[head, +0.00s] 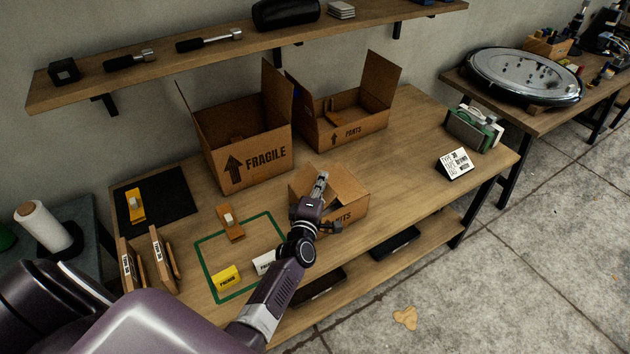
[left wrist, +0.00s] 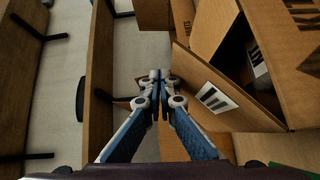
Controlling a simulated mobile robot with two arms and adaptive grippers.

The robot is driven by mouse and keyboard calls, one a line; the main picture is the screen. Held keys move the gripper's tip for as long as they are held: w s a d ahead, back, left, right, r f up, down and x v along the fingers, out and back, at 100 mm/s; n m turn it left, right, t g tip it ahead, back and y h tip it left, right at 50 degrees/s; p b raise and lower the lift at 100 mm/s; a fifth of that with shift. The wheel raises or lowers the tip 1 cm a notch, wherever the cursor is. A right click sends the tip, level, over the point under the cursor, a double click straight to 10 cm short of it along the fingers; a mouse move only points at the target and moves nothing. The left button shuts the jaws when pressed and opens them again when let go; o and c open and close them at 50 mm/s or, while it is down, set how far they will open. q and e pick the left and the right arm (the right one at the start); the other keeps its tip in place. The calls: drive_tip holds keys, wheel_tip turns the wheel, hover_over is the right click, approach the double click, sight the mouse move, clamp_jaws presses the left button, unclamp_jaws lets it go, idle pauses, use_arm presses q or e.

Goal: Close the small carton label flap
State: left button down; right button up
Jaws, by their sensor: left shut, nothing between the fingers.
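My right gripper is not in view.
A large FRAGILE carton (head: 247,160) and another open PARTS carton (head: 350,128) stand behind. A green outline (head: 203,272) on the workbench holds yellow and white label blocks.

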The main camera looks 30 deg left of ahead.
sight(326, 188)
use_arm(q)
drive_tip(key=shift+w+d+f+b, duration=0.25)
drive_tip(key=shift+w+f+b, duration=0.15)
drive_tip(key=shift+w+f, duration=0.25)
drive_tip(key=shift+w+d+f, duration=0.2)
drive_tip(key=shift+w+f, duration=0.15)
drive_tip(key=shift+f, duration=0.1)
drive_tip(key=shift+w+d+f+p, duration=0.1)
drive_tip(key=shift+d+p, duration=0.05)
drive_tip(key=shift+p, duration=0.3)
drive_tip(key=shift+w+d+f+m+g+p, duration=0.1)
drive_tip(key=shift+w+f+m+g+p, duration=0.1)
drive_tip(key=shift+f+m+g+p, duration=0.4)
drive_tip(key=shift+w+d+f+m+g+p, duration=0.15)
drive_tip(key=shift+f+m+g+p, duration=0.25)
drive_tip(key=shift+f+g+p, duration=0.25)
